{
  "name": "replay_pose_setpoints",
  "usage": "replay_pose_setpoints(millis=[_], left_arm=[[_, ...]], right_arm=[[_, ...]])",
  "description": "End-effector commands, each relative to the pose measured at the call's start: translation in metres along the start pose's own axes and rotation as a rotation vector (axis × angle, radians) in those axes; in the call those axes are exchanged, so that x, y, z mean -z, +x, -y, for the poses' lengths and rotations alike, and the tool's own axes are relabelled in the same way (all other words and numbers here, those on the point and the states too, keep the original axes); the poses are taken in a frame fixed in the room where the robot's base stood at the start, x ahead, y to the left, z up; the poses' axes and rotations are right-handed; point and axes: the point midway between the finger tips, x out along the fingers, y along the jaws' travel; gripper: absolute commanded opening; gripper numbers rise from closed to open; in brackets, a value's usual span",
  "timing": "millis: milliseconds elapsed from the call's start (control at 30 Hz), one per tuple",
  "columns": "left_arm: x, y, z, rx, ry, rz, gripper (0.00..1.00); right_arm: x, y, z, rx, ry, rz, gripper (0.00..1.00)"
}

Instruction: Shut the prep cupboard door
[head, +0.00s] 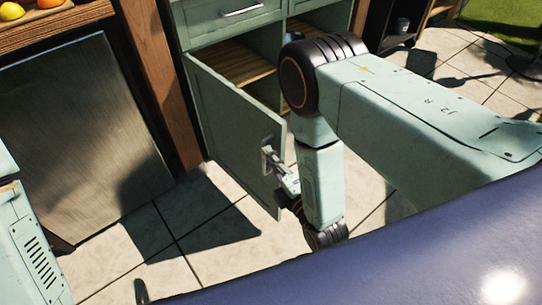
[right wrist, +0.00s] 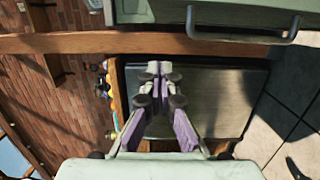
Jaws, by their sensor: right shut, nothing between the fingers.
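The prep cupboard's green door (head: 220,120) stands wide open, hinged beside the wooden post. Its free edge points towards me, and the wooden shelf (head: 235,62) inside shows. My right gripper (head: 268,158) is shut and empty, with its fingers over the door's outer face near the free edge and handle; I cannot tell if they touch. In the right wrist view the closed fingers (right wrist: 154,72) show in front of a steel panel. A dark bar handle (right wrist: 243,34) on a green panel is at the top, apart from the fingers. My left gripper is out of view.
A wooden post (head: 160,80) and a steel panel (head: 80,130) stand left of the cupboard. A drawer handle (head: 243,11) is above the opening. Fruit (head: 12,11) lies at the top left. Paved floor (head: 200,225) is clear below the door. My right arm hides part of the cupboard.

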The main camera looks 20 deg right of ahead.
Motion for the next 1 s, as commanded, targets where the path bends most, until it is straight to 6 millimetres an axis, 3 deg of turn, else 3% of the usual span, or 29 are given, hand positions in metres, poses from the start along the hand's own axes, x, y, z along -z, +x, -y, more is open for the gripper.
replay_pose_setpoints(millis=[267, 667, 800, 1000], left_arm=[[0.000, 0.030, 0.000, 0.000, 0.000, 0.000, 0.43], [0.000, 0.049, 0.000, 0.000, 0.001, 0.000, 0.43], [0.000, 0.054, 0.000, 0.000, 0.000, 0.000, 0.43], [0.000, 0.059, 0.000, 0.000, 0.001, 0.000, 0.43]], right_arm=[[0.002, 0.012, 0.004, -0.001, -0.001, 0.000, 0.00], [0.002, 0.088, 0.001, -0.004, 0.000, 0.000, 0.00], [-0.019, 0.091, 0.002, 0.000, 0.001, 0.006, 0.00], [-0.034, 0.095, 0.001, 0.000, 0.001, 0.003, 0.00]])
